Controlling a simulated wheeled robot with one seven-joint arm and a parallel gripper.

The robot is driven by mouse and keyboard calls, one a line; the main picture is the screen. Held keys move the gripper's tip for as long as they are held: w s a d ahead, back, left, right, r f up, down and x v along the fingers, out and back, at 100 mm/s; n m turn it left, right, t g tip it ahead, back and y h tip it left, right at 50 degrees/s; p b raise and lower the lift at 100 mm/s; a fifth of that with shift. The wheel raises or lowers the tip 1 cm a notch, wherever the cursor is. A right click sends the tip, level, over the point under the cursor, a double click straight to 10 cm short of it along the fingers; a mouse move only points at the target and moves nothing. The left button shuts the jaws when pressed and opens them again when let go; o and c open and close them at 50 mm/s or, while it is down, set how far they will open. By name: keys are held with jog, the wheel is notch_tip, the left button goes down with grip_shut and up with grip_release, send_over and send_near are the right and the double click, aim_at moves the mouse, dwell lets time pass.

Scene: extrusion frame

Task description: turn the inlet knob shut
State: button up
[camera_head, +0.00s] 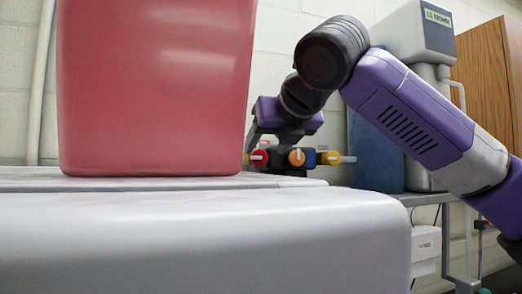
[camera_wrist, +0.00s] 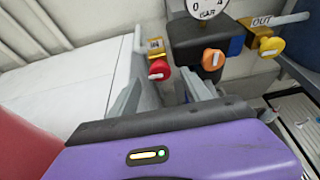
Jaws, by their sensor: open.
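The inlet knob is the red one (camera_wrist: 158,71) below the "IN" label (camera_wrist: 155,44) in the wrist view; a white bar crosses its face. It also shows in the head view as a red knob (camera_head: 259,158) with its white mark roughly level. My gripper (camera_wrist: 162,82) is open in the wrist view, with the red knob showing between its two grey fingertips. Nothing is held, and I cannot tell whether a finger touches the knob. In the head view my gripper (camera_head: 262,138) is just above the red knob, its fingers partly hidden.
An orange knob (camera_wrist: 213,59) sits under a dial gauge (camera_wrist: 207,8), right of the red knob. A yellow knob (camera_wrist: 271,48) by the "OUT" label is farther right. A large red container (camera_head: 155,90) stands on the white surface (camera_head: 200,235) at left. A blue tank (camera_head: 375,155) is behind.

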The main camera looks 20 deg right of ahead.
aim_at(260, 155)
jog(key=shift+p+x, duration=0.55)
jog(key=shift+x, duration=1.75)
grip_shut()
